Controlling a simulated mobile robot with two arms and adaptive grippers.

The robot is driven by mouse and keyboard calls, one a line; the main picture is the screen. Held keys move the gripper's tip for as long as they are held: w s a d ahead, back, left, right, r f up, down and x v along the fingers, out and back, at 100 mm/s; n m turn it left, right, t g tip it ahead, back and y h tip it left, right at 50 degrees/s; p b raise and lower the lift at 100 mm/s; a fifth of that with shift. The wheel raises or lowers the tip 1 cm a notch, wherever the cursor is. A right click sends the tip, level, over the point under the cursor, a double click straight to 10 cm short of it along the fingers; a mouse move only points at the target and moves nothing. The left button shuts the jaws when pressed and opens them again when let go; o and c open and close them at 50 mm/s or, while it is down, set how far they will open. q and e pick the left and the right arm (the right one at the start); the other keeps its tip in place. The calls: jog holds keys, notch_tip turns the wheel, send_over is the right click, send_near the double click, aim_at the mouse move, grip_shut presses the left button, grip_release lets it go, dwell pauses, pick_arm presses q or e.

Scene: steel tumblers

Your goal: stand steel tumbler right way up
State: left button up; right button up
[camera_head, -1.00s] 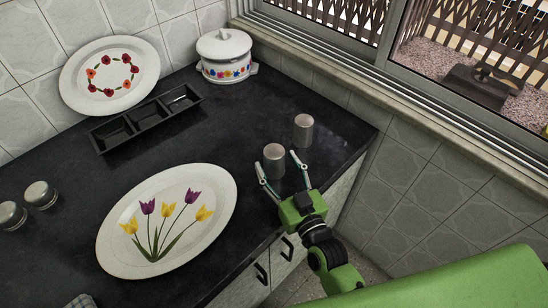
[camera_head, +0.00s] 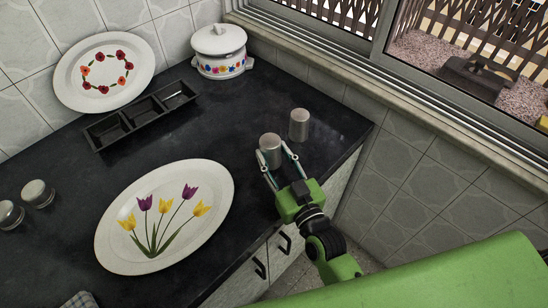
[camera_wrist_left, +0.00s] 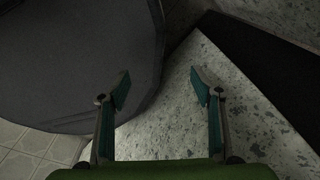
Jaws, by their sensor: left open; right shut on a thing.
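A steel tumbler (camera_head: 270,148) stands on the dark counter near its right end. My right gripper (camera_head: 277,155) is shut on it, with one finger on each side of its lower body. A second steel tumbler (camera_head: 299,124) stands just behind and to the right, apart from the gripper. Both show a flat, pale top; at this size I cannot tell whether the tops are open or closed. My left gripper (camera_wrist_left: 160,90) shows only in the left wrist view, with its fingers apart and nothing between them.
A large oval tulip plate (camera_head: 165,262) lies left of the gripper. A black sectioned tray (camera_head: 127,127), a lidded white pot (camera_head: 219,52) and a leaning flower plate (camera_head: 104,70) are at the back. Two metal-topped jars (camera_head: 38,193) (camera_head: 10,214) stand far left. The window ledge (camera_head: 330,70) runs behind.

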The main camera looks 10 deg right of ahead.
jog(key=s+r, duration=1.1)
jog(key=s, duration=0.3)
jog(key=d+f+m+h, duration=0.2)
jog(key=d+h, duration=0.1)
jog(key=d, duration=0.5)
jog(key=shift+d+f+h, duration=0.3)
jog(key=shift+f+h, duration=0.05)
jog(key=shift+h, duration=0.05)
jog(key=shift+o, duration=1.1)
jog(key=c, duration=0.5)
jog(key=shift+c, duration=0.2)
